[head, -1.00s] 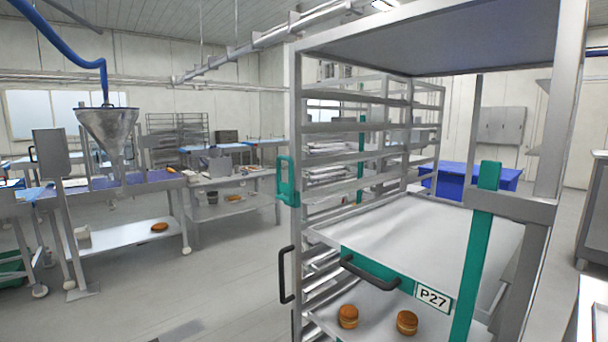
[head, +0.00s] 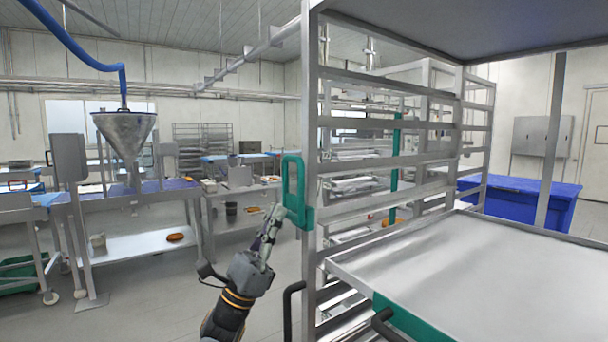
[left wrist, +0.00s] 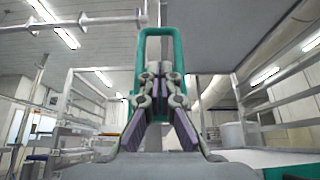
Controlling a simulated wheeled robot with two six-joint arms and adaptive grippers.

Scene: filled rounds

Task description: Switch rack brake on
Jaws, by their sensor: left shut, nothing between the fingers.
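The tall metal rack (head: 312,120) stands on the right in the head view. A green loop handle (head: 300,214) is fixed to its near left post. My left gripper (head: 277,212) is shut and empty, its fingertips just left of the loop's lower part. In the left wrist view the same green loop (left wrist: 160,31) stands upright behind and above my closed fingertips (left wrist: 159,74). I cannot tell whether the fingers touch it. No part is marked as a brake. The rack's lower part and any wheels are out of view. My right gripper is not in view.
A black handle (head: 288,310) sits low on the rack's left post. A pale tray (head: 450,270) with a green front juts out at the right. A steel table (head: 140,243) under a funnel (head: 124,130) stands left. A blue bin (head: 515,200) is behind the rack. Floor between is clear.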

